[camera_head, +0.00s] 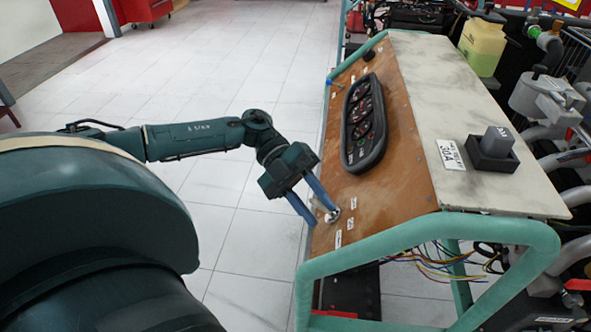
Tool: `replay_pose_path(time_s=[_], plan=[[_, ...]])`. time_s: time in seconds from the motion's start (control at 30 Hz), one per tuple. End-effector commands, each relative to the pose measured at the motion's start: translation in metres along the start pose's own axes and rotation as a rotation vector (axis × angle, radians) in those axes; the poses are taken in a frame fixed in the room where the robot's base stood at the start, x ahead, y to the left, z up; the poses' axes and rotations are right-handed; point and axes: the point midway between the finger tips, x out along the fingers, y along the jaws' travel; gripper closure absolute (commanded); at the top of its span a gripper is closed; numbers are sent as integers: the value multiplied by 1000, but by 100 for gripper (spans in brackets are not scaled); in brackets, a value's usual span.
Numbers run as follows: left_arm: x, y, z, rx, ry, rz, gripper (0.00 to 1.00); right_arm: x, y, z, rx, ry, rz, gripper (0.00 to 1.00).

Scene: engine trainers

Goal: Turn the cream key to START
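The key switch (333,214) sits low on the sloped brown panel (385,185) of the engine trainer, with small white labels around it. The key itself is small and partly hidden by the fingers, so its turn position cannot be read. My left gripper (321,214) reaches in from the left with its two blue fingers apart. One fingertip is right at the key switch and the other is nearer the panel's left edge. I cannot tell whether the fingers touch the key. My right gripper is not in view.
A dark gauge cluster (363,122) stands out from the panel above the key. A green tube frame (430,226) borders the panel. A relay block (493,148) sits on the cream top. Loose wires (440,262) hang below. Open tiled floor (230,75) lies left.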

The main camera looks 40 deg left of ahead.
Motion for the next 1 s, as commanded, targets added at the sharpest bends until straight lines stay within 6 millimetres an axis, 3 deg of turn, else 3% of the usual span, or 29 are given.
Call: replay_pose_path(time_s=[0.3,0.5,1.0], plan=[[-72,0,2,2,-5,-2,69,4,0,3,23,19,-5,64],[-101,0,1,2,-2,-1,69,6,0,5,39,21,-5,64],[-110,0,0,1,0,0,69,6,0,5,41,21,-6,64]])
